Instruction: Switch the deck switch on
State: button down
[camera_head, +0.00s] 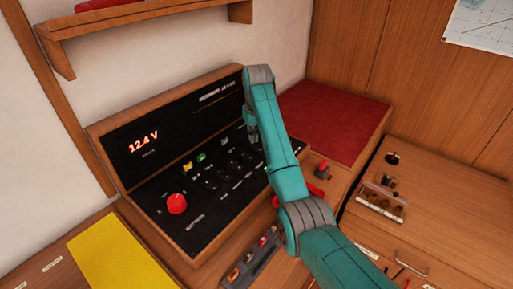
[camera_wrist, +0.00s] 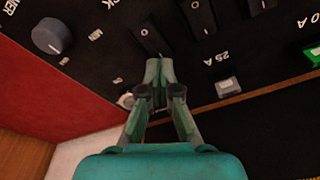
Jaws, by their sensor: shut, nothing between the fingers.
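The black switch panel (camera_head: 215,205) in a wooden frame slopes up at the left of the head view. It carries a row of dark rocker switches, and I cannot read which one is labelled deck. In the wrist view, one black rocker (camera_wrist: 147,39) lies just beyond my fingertips, with two more rockers (camera_wrist: 201,17) (camera_wrist: 261,5) to its right. My gripper (camera_wrist: 159,64) is shut and empty, its tips close to the near end of the first rocker. I cannot tell whether they touch it. In the head view my gripper (camera_head: 252,136) is over the panel's right part, partly hidden by my arm.
The panel also has a grey knob (camera_wrist: 52,36), a white fuse (camera_wrist: 228,87), a green fuse (camera_wrist: 312,55), a red knob (camera_head: 177,204) and a lit 12.4 V display (camera_head: 144,142). A red cushion (camera_head: 335,120) lies behind. A wooden shelf (camera_head: 150,17) hangs above.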

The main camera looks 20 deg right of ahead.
aim_at(254, 146)
jog(key=shift+f, duration=1.1)
dwell(1.0)
jog(key=shift+r, duration=3.55)
